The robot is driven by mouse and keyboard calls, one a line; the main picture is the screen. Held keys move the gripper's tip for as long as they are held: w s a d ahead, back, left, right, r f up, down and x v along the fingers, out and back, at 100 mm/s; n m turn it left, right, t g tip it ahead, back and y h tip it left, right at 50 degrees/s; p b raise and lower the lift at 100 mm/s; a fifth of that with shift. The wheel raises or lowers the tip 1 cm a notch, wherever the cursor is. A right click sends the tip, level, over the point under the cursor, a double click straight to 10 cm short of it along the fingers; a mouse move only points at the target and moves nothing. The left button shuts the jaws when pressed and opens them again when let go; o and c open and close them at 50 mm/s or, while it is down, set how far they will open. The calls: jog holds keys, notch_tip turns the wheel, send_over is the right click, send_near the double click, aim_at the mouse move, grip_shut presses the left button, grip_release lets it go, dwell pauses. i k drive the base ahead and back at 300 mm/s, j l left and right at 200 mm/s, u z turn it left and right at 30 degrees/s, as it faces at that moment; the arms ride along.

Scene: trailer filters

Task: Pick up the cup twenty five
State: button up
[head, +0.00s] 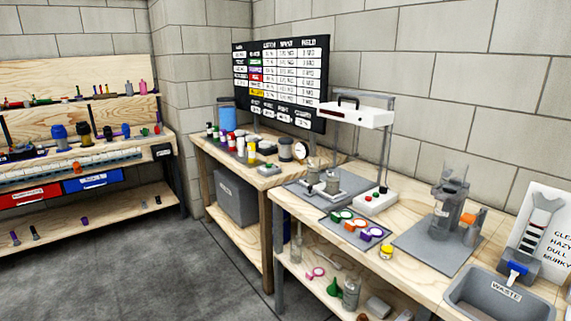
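No label reading twenty five is legible, so I cannot tell for sure which thing is the cup twenty five. Several small round pieces lie on a dark grey mat (354,232) on the front workbench: a green one (342,215), an orange one (356,224) and a purple one (373,234). They may be cups, but they are too small to tell. My gripper is not in view.
A white-topped stand (356,116) and a white button box (375,202) are behind the mat. A grey fixture (450,205) and a waste basin (503,298) are to the right. A lower shelf (310,285) holds loose items. The floor (150,265) at left is clear.

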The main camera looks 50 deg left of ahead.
aim_at(388, 245)
jog(key=j+u, duration=0.15)
jog(key=j, duration=0.25)
jog(key=i+j+u, duration=0.1)
jog(key=j, duration=0.3)
jog(key=i+j+u, duration=0.15)
jog(key=j, duration=0.3)
jog(key=i+j+u, duration=0.15)
jog(key=j, duration=0.2)
jog(key=i+j+u, duration=0.1)
jog(key=j, duration=0.3)
jog(key=i+j+u, duration=0.15)
jog(key=j, duration=0.2)
